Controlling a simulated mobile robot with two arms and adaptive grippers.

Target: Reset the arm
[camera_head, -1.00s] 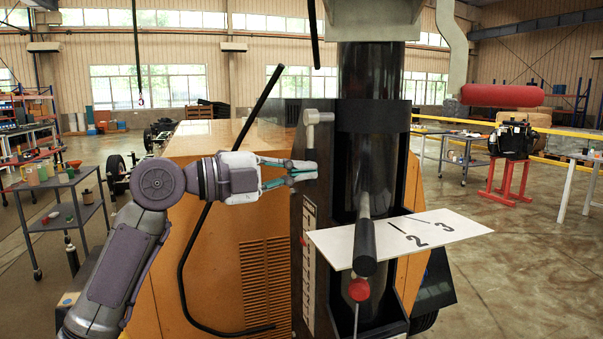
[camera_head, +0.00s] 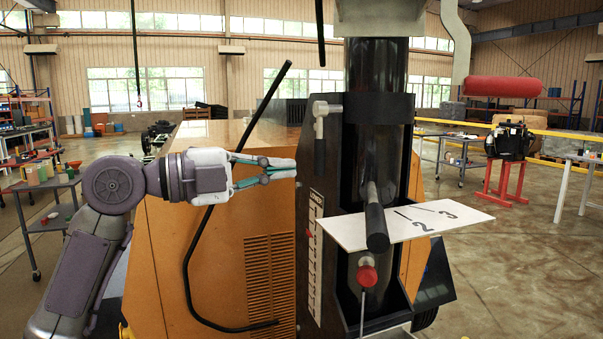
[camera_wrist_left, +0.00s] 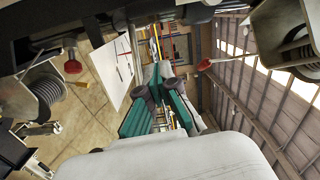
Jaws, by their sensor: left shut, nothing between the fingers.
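My left gripper (camera_head: 293,169) is shut and empty, its fingers pointing right. It is in front of the orange housing (camera_head: 220,260) of the light tower. The tower's dark mast (camera_head: 376,80) stands to the right of the fingertips, with a gap between. A grey handle with a black grip (camera_head: 320,150) is on the dark panel just right of the fingertips. In the left wrist view the gripper's green fingers (camera_wrist_left: 165,100) are together with nothing between them. My right gripper does not show.
A black-gripped lever (camera_head: 376,228) and a white numbered board (camera_head: 440,218) stick out before the mast. A red knob (camera_head: 367,275) is below them. A bent black bar (camera_head: 190,270) runs along the housing behind my left wrist. A cart (camera_head: 45,185) stands at the left.

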